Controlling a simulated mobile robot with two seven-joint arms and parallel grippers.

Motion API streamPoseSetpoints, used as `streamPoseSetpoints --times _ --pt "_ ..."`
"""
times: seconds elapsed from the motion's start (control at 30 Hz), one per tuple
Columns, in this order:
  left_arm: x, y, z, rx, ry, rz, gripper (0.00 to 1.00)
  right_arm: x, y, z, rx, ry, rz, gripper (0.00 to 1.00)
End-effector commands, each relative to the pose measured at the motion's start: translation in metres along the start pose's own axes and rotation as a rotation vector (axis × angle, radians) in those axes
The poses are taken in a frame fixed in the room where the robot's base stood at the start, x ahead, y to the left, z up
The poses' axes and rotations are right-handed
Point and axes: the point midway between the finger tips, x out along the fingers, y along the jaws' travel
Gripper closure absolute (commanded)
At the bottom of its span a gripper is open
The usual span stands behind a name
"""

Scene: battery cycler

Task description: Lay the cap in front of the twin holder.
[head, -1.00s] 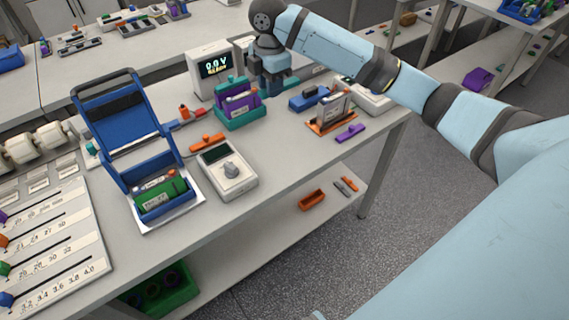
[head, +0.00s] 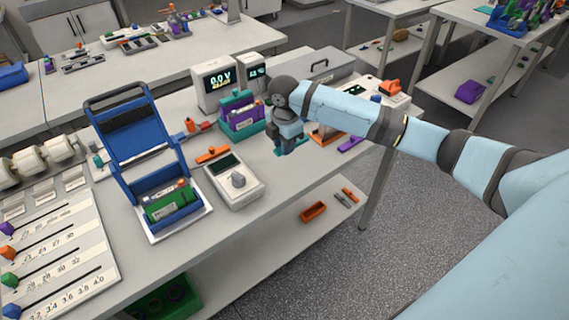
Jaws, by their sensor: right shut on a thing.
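The twin holder appears to be the teal holder (head: 244,125) with purple pieces in it, standing on the bench in front of the display boxes. My right gripper (head: 290,150) points down beside it, to the right and nearer the bench's front edge. It is shut on a small teal piece (head: 278,151), which I take to be the cap. Most of the cap is hidden by the fingers, and I cannot tell whether it touches the bench. My left gripper is not in view.
A white device with a knob (head: 238,182) and an orange piece (head: 212,155) lie left of the gripper. An orange holder (head: 325,138) and a purple piece (head: 350,144) are close on its right, partly behind my arm. A blue open-lidded case (head: 160,192) stands further left.

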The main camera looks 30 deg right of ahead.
Motion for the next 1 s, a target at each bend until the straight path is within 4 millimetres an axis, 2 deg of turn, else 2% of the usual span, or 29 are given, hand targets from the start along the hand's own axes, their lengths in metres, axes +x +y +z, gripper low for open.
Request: streamPoseSetpoints --times 0.1,0.37,0.6,1.0 --pt "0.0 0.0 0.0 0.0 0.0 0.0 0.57 0.023 0.0 -0.001 0.0 0.001 -0.002 0.99" --pt "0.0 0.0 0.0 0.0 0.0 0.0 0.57 0.043 0.0 0.0 0.0 0.001 -0.001 0.99" --pt "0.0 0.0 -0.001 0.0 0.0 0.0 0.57 0.077 0.0 -0.001 0.0 0.001 -0.001 0.99" --pt "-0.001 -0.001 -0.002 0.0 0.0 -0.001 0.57 0.082 0.0 -0.001 -0.001 0.001 -0.001 0.99"
